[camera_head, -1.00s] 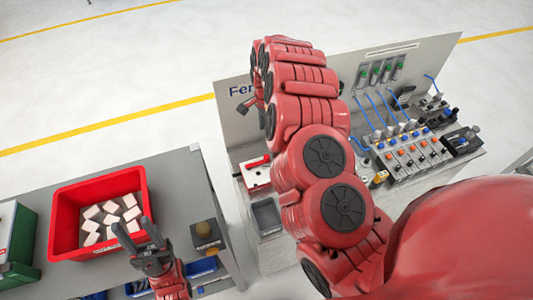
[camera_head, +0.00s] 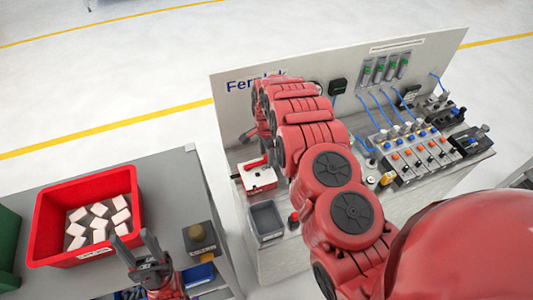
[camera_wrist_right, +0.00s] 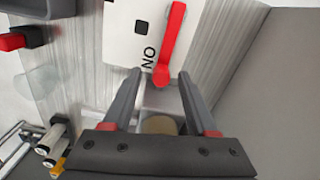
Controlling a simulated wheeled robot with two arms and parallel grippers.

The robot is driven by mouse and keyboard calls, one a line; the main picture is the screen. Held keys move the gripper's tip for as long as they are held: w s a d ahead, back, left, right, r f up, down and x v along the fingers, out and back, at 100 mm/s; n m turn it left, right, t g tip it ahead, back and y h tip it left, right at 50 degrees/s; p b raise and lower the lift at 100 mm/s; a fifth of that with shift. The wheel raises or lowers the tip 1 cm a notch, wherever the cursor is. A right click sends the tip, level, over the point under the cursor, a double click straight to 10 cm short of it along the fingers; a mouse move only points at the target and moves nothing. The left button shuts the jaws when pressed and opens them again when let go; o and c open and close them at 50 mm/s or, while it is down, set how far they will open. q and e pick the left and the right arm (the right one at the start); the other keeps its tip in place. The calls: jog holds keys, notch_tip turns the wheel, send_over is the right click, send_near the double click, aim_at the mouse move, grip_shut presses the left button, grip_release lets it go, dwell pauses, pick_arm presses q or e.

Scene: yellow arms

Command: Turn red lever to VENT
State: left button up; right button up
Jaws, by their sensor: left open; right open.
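The red lever (camera_head: 257,161) sits on a white box (camera_head: 262,182) at the left end of the rear bench. In the right wrist view the red lever (camera_wrist_right: 172,42) is large, with its rounded end at or between my fingertips; I cannot tell whether they touch. My left gripper (camera_head: 134,238) is open and empty, in front of the red bin. No VENT label is readable.
A grey tray (camera_head: 266,220) and a red knob (camera_head: 293,220) stand in front of the box. A valve row with blue hoses (camera_head: 415,150) is to the right.

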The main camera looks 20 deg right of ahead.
jog(key=shift+w+f, duration=0.1)
jog(key=shift+f, duration=0.05)
grip_shut()
dwell(1.4)
